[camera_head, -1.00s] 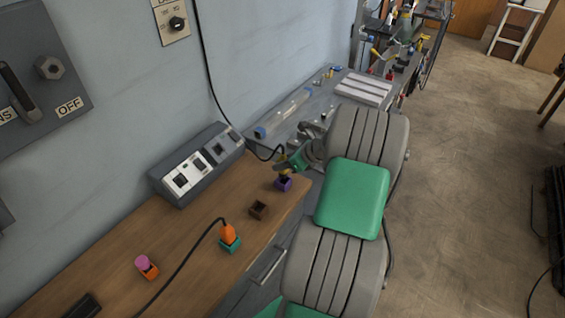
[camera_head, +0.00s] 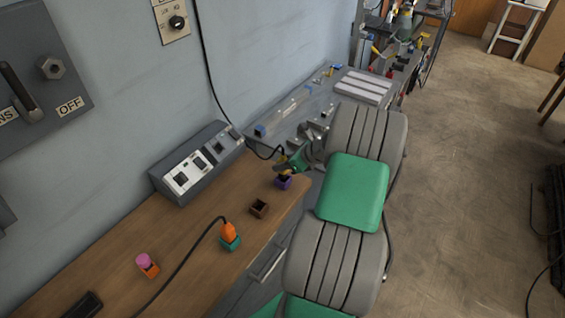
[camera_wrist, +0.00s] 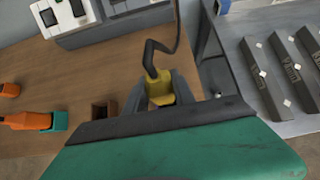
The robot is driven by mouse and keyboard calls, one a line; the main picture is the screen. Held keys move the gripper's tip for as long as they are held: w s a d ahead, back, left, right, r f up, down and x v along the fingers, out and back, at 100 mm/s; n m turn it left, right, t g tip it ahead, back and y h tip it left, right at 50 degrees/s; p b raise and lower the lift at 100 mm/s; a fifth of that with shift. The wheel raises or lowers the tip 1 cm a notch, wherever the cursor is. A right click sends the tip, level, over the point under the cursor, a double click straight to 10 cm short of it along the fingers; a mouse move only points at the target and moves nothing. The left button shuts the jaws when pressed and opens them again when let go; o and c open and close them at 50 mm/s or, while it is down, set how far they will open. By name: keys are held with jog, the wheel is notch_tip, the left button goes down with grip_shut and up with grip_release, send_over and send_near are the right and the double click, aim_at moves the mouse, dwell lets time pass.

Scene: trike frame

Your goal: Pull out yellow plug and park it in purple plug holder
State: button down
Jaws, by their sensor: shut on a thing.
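The yellow plug (camera_wrist: 160,88) is between the fingers of my gripper (camera_wrist: 160,98) in the wrist view, with its dark cord rising from it. In the head view my gripper (camera_head: 285,168) is shut on the yellow plug (camera_head: 284,173) at the purple plug holder (camera_head: 283,182), near the right end of the wooden bench. The plug is directly above the holder or in its top; I cannot tell how deep it sits. My gripper hides part of it. The purple holder does not show clearly in the wrist view.
The power strip box (camera_head: 197,162) stands against the wall. An empty brown holder (camera_head: 259,208), an orange plug (camera_head: 229,231) in a teal holder (camera_head: 230,243), and a pink plug (camera_head: 143,260) in an orange holder (camera_head: 150,271) stand on the bench (camera_head: 190,235).

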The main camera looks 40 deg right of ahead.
jog(key=shift+f+b, duration=0.45)
jog(key=shift+f, duration=1.05)
jog(key=c, duration=1)
grip_release()
jog(key=shift+o, duration=0.2)
jog(key=v, duration=0.7)
jog(key=shift+s+r+b, duration=0.25)
jog(key=shift+r+b, duration=0.05)
jog(key=shift+d, duration=0.15)
